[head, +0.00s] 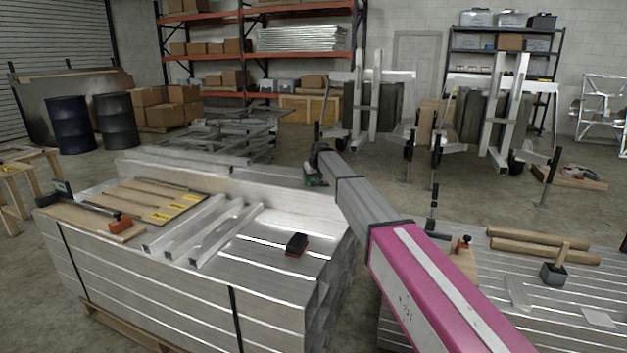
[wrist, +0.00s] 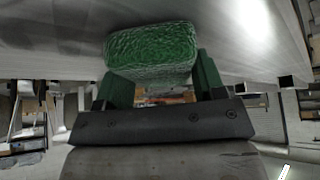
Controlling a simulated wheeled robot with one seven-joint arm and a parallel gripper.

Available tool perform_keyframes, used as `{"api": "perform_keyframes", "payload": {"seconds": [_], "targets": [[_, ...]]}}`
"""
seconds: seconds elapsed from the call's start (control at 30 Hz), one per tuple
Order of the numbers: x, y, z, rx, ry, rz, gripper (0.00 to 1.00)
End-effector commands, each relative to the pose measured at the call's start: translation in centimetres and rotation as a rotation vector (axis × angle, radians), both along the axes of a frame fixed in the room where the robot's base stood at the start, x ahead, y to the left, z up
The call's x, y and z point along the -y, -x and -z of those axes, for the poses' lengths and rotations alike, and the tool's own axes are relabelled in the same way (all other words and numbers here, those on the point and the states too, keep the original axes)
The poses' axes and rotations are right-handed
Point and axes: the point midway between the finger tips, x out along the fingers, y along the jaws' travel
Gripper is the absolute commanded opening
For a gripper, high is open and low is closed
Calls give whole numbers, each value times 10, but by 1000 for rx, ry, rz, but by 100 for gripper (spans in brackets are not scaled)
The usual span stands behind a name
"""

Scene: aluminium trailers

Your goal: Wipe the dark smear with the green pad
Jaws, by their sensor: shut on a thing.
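The green pad (wrist: 150,52) is a rough, rounded block held between the green fingers of my gripper (wrist: 160,85) in the wrist view. My gripper is shut on it. The pad lies close against a smooth grey metal surface (wrist: 60,35); I cannot tell whether they touch. In the head view my arm reaches away to the far side of the aluminium stack, and my gripper (head: 311,180) shows small and dark green at its end, partly hidden.
At right, another stack holds wooden rods (head: 540,245) and a dark tool (head: 553,273).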

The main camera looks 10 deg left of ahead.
Motion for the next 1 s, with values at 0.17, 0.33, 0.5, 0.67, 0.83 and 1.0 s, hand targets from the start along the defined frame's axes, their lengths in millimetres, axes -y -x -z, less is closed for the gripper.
{"api": "perform_keyframes", "payload": {"seconds": [0.17, 0.33, 0.5, 0.67, 0.83, 1.0], "targets": [[4, 0, -27, 1, 0, 3, 44], [6, -1, -42, 1, 0, 5, 44], [8, -1, -58, 1, 0, 6, 44], [10, -2, -71, 1, 0, 9, 44], [11, -3, -78, 2, 0, 10, 44], [12, -2, -78, 1, 1, 10, 44]]}}
